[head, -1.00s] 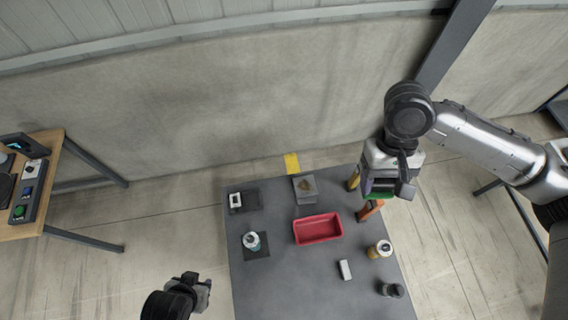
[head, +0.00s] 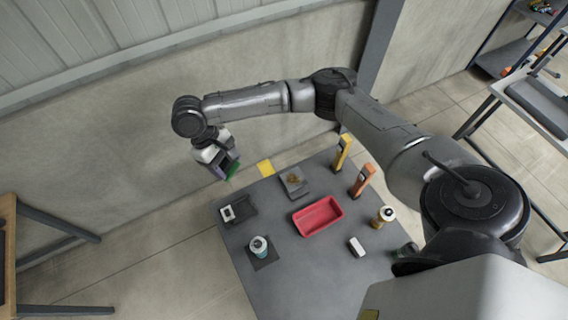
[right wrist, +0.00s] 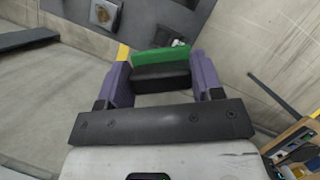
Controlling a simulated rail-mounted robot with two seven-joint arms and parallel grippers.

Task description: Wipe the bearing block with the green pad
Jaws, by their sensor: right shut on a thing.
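The green pad (head: 232,171) has a black back, seen in the right wrist view (right wrist: 160,56). My right gripper (head: 224,168) is shut on it, with a purple finger at each side. It holds the pad in the air beyond the table's far left corner. The bearing block (head: 294,181) appears to be the grey block with a brown smear on top, at the table's far edge. It lies to the right of the pad and apart from it; in the right wrist view it shows at the top (right wrist: 103,12). My left gripper is out of view.
A red tray (head: 318,228) sits mid-table (head: 310,270). A yellow (head: 341,153) and an orange upright piece (head: 362,180) stand at the right edge. A black-and-white item (head: 236,209), a can (head: 259,247), a white block (head: 356,247) and a jar (head: 383,217) stand around.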

